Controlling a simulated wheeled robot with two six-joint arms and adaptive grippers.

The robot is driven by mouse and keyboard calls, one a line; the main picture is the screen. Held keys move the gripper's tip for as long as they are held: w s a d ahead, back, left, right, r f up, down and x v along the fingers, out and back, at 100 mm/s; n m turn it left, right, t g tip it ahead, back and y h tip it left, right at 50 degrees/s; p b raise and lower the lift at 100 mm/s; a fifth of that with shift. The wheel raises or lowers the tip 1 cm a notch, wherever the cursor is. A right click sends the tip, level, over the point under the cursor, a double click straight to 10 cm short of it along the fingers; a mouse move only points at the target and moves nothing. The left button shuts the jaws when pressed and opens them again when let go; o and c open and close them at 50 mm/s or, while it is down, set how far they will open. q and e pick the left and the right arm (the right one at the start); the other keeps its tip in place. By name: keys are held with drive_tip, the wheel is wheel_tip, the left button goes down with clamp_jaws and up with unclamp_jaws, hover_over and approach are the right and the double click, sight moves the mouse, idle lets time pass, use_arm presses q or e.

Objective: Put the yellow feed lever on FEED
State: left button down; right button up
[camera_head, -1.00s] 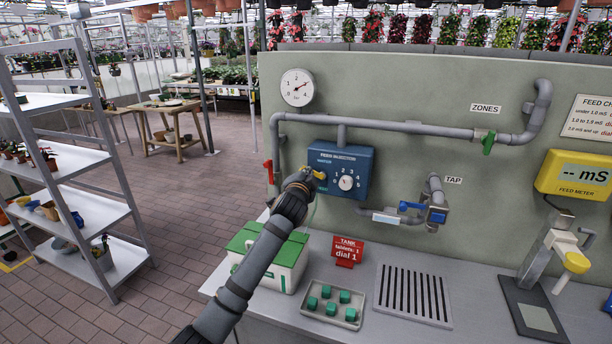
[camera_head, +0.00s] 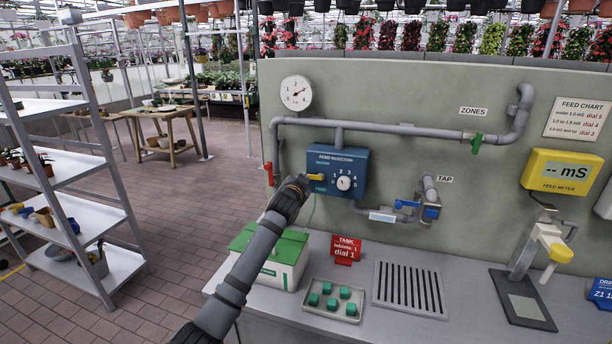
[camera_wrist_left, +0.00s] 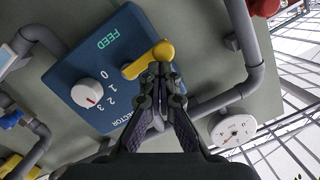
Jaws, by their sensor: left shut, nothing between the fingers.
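The yellow feed lever (camera_head: 315,177) is on the blue feed injection box (camera_head: 352,162) on the panel. It lies about level, its free end to the left, between the WATER label above and the FEED label (camera_head: 319,190) below. In the left wrist view the lever (camera_wrist_left: 150,58) and FEED label (camera_wrist_left: 107,40) show clearly. My left gripper (camera_head: 304,182) is at the lever's free end. In the wrist view its closed tips (camera_wrist_left: 161,72) are against or very near the handle, on the side away from FEED. They hold nothing. My right gripper is not in view.
A white dial (camera_head: 344,183) sits right of the lever. A red valve handle (camera_head: 268,173) and grey pipe (camera_head: 390,127) are close by. Below stand a green-lidded box (camera_head: 270,258), a red TANK sign (camera_head: 346,249) and a tray of green cubes (camera_head: 318,310).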

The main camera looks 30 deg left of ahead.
use_arm(q)
wheel_tip(320, 180, down, 2)
drive_tip(key=n+h, duration=0.1)
drive_tip(key=n, duration=0.3)
drive_tip(key=shift+f, duration=0.25)
idle(1.9)
drive_tip(key=shift+r, duration=0.1)
idle(2.1)
